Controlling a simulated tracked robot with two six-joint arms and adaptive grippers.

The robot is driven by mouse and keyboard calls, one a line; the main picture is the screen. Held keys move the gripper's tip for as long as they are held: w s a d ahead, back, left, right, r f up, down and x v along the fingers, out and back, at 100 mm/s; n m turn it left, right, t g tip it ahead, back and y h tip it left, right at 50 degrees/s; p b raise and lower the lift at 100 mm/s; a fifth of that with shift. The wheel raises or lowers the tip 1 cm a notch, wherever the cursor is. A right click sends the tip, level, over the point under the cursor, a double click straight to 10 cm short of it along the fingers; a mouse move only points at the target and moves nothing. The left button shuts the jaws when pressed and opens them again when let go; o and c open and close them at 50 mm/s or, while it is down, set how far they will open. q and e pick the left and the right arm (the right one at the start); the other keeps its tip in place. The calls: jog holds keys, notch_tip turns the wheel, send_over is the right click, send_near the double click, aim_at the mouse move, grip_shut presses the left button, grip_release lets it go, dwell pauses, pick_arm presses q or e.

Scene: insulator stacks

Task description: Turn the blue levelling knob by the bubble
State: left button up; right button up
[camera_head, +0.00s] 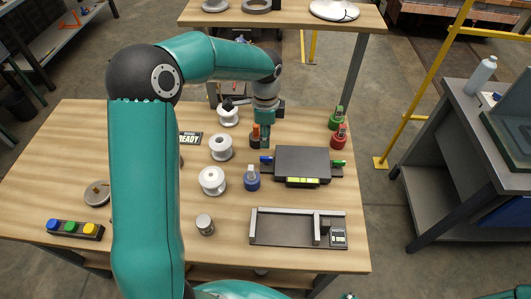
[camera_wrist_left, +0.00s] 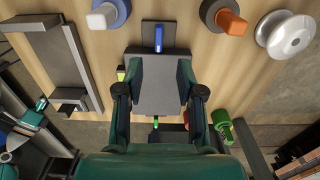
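The dark levelling box (camera_head: 302,160) sits on the wooden table, with the blue knob (camera_head: 266,160) on its left side and a green knob (camera_head: 338,163) on its right. A yellow bubble strip (camera_head: 302,182) is along its front edge. In the left wrist view the blue knob (camera_wrist_left: 158,38) stands beyond the box's top (camera_wrist_left: 160,90). My left gripper (camera_head: 263,143) points down above the table, just behind the blue knob in the head view. In the wrist view its fingers (camera_wrist_left: 158,80) are spread, with nothing held. The right gripper is out of view.
An orange-topped insulator (camera_head: 255,135) and a blue one (camera_head: 251,180) stand near the box. Green (camera_head: 336,118) and red (camera_head: 338,137) ones stand at right. White spools (camera_head: 212,181) are to the left; a grey fixture (camera_head: 285,228) lies in front.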

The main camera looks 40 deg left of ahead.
aim_at(265, 157)
pick_arm(q)
notch_tip(265, 157, down, 9)
jog(key=shift+s+f+p, duration=0.1)
jog(key=shift+s+p, duration=0.05)
jog(key=shift+p, duration=0.35)
jog(key=shift+c, duration=0.3)
grip_shut()
